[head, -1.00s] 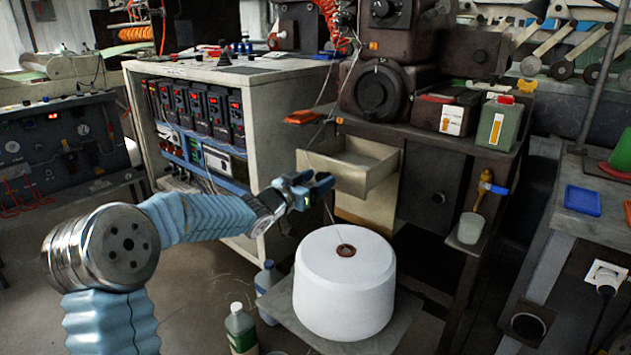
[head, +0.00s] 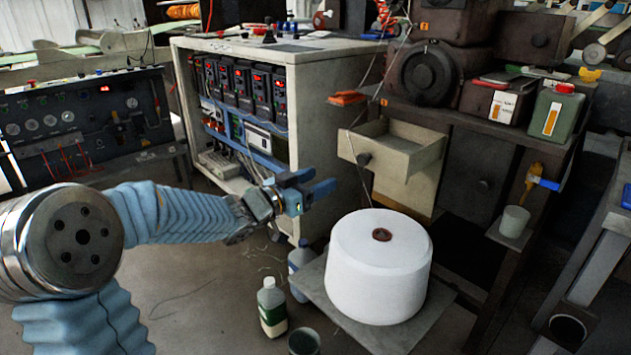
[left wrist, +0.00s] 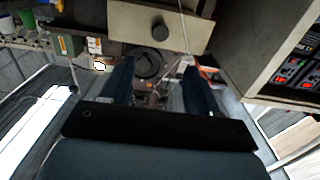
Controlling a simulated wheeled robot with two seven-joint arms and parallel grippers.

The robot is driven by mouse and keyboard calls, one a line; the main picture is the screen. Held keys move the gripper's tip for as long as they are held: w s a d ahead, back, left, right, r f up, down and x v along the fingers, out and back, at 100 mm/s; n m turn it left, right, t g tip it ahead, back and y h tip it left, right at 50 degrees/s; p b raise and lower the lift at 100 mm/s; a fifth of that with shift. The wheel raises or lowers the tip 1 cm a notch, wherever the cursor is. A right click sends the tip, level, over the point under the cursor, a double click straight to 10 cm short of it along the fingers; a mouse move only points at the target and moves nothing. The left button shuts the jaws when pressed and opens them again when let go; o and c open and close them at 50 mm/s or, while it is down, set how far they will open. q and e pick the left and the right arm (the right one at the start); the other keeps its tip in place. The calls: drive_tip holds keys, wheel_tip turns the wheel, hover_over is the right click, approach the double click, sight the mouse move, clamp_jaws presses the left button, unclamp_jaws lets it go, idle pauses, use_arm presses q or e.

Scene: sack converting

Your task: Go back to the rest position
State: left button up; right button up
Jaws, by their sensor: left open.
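My left gripper (head: 313,188) is open and empty in the head view. It hangs in the air in front of the cream cabinet, left of the open drawer (head: 392,146) and above and left of the white yarn cone (head: 380,262). In the left wrist view, its two dark fingers (left wrist: 158,85) are spread apart with nothing between them. The drawer front (left wrist: 150,25) shows above the fingers there. My left arm comes in from the left with blue ribbed sleeves. My right gripper is not in view.
The cone stands on a low grey platform (head: 352,322). A green-and-white bottle (head: 271,308), a bluish bottle (head: 300,266) and a cup (head: 304,342) stand by it. The cabinet (head: 333,112) with red displays is behind the gripper.

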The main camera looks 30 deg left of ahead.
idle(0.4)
use_arm(q)
drive_tip(key=s+d+f+n+g+y+p, duration=0.15)
drive_tip(key=d+f, duration=0.25)
drive_tip(key=f, duration=0.6)
drive_tip(key=s+d+f+n+g, duration=0.1)
drive_tip(key=d+f+n+g, duration=0.15)
drive_tip(key=f, duration=0.75)
drive_tip(key=s+d+f+n+g, duration=0.1)
drive_tip(key=s+d+f+g, duration=0.2)
drive_tip(key=f, duration=0.7)
drive_tip(key=s+d+f+g, duration=0.4)
drive_tip(key=s+f, duration=0.4)
drive_tip(key=s, duration=0.2)
drive_tip(key=s+d+f+g+p, duration=0.1)
drive_tip(key=s+d+f+g, duration=0.4)
drive_tip(key=s, duration=0.5)
wheel_tip(320, 180, down, 3)
drive_tip(key=shift+s+d+r+n+y, duration=0.15)
drive_tip(key=shift+s+d+n+y, duration=0.15)
drive_tip(key=shift+d+n+y, duration=0.1)
drive_tip(key=shift+w, duration=0.1)
